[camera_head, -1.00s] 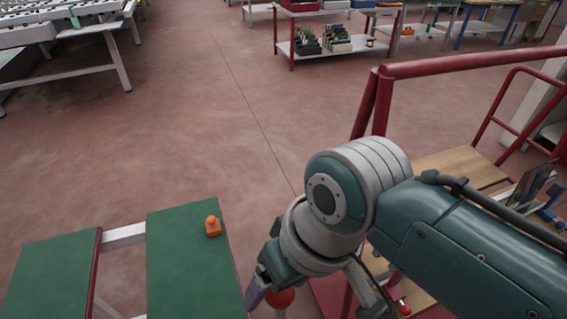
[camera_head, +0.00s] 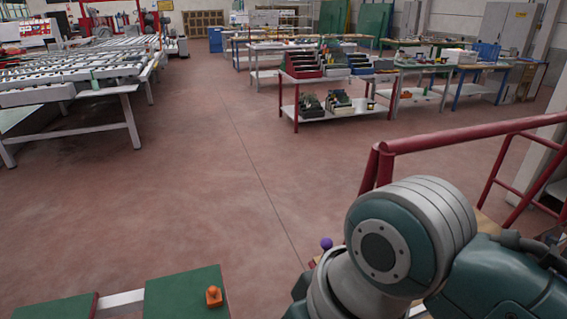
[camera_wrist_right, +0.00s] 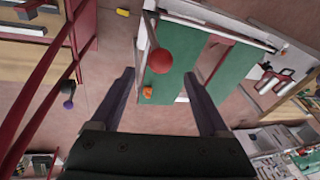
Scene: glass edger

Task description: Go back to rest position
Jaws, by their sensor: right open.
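My right gripper (camera_wrist_right: 160,76) is open in the right wrist view, with its two dark fingers spread wide and nothing held between them. In the head view my right arm fills the lower right, and its gripper is out of sight. My left gripper shows in neither current view.
A green-topped table (camera_head: 170,298) carries an orange object (camera_head: 214,296). A red ball (camera_wrist_right: 160,61) appears between my fingertips in the wrist view, its distance unclear. A red railing (camera_head: 450,137) stands beside my right arm. A shelf trolley (camera_head: 345,106) stands farther back; the floor between is open.

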